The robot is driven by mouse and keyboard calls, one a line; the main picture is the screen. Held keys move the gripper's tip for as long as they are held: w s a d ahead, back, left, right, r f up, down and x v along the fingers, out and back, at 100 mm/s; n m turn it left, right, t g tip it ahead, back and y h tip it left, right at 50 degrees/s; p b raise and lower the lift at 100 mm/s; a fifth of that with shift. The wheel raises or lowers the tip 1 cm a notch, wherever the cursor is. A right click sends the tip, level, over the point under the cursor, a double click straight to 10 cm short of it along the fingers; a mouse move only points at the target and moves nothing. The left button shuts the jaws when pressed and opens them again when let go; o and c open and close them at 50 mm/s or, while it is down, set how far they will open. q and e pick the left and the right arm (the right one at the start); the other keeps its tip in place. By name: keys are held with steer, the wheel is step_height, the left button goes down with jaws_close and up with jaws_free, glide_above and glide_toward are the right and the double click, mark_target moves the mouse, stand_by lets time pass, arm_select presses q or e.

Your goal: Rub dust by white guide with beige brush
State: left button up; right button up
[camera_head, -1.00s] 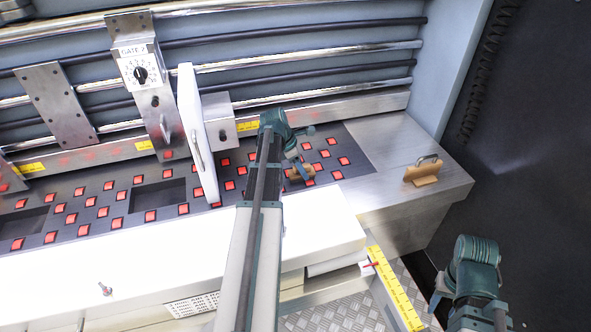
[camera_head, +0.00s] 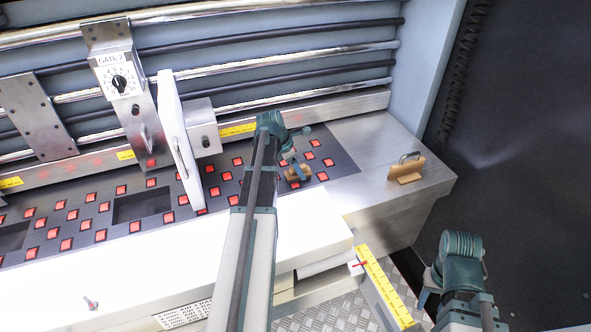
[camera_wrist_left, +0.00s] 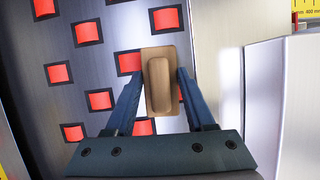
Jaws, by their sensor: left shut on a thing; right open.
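My left gripper (camera_head: 292,166) is shut on the beige brush (camera_head: 298,175), just above or on the dark bed. The left wrist view shows the brush (camera_wrist_left: 159,86) between the two fingers; contact with the bed is unclear. The white guide (camera_head: 181,140) is a tall upright slab with a handle slot, to the left of the gripper and apart from it. A white slab is also at the right of the left wrist view; I cannot tell if it is the guide. I cannot make out dust. My right gripper (camera_head: 424,293) is open and empty at the lower right.
The dark bed (camera_head: 155,181) carries many red squares and rectangular openings. A metal bracket (camera_head: 203,125) stands just right of the guide, and the GATE 2 post (camera_head: 121,82) to its left. A tan block with a handle (camera_head: 406,172) sits on the metal ledge at right.

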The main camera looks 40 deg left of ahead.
mark_target(287, 175)
arm_select(q)
steer(key=shift+w+d, duration=0.55)
steer(key=shift+w, duration=0.35)
steer(key=shift+w+d, duration=0.5)
steer(key=shift+w, duration=0.35)
steer(key=shift+f, duration=0.15)
steer(key=shift+s, duration=0.1)
steer(key=shift+s+a, duration=0.6)
steer(key=shift+s, duration=0.25)
steer(key=shift+s+a, duration=0.55)
steer(key=shift+s, duration=0.3)
steer(key=shift+s+a, duration=0.55)
steer(key=shift+s, duration=0.3)
steer(key=shift+s+a, duration=0.5)
steer(key=shift+s, duration=0.35)
steer(key=shift+s, duration=0.1)
